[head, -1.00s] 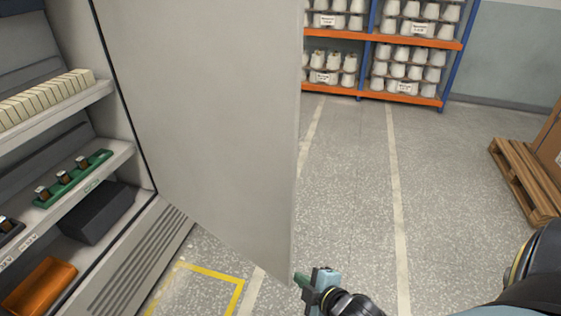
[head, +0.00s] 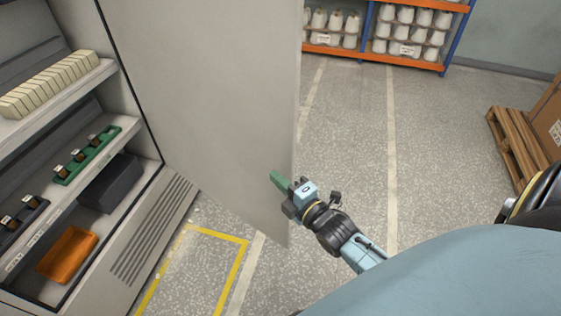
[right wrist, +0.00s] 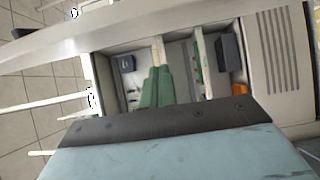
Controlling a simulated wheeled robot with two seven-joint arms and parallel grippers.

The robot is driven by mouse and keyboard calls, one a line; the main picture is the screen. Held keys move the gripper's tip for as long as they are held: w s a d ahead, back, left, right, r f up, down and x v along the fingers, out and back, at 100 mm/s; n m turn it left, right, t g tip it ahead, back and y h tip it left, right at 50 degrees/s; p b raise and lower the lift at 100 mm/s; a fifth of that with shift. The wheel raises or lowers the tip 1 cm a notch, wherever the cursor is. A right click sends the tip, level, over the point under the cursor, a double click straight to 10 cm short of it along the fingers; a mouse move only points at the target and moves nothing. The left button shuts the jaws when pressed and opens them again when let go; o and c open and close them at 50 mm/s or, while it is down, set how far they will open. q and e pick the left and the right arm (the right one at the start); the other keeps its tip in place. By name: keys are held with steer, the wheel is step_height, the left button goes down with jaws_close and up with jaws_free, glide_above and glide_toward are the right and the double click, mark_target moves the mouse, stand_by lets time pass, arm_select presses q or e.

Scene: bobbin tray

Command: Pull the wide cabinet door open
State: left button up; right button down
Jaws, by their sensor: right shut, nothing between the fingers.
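The wide cabinet door (head: 215,95) is a plain grey panel. It stands swung out from the cabinet (head: 150,250), whose shelves show at the left of the head view. My right gripper (head: 279,181) has green fingers, shut and empty, in front of the door's face near its free edge. I cannot tell whether the fingers touch the door. In the right wrist view the shut green fingers (right wrist: 157,88) point toward the open cabinet shelves, and a pale edge, seemingly the door (right wrist: 130,35), crosses the top. My left gripper is not in view. No handle shows.
The shelves hold cream blocks (head: 50,83), a green tray (head: 88,155) with small bobbins, a black box (head: 110,183) and an orange bin (head: 68,254). A rack of white cones (head: 410,30) stands at the back. A wooden pallet (head: 515,145) is at right. The floor between is clear.

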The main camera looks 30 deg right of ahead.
mark_target(281, 163)
steer(key=w+d, duration=0.1)
steer(key=w, duration=0.1)
steer(key=w+d, duration=0.2)
steer(key=shift+w+d+p, duration=0.2)
steer(key=shift+w+p, duration=0.05)
steer(key=shift+p, duration=0.05)
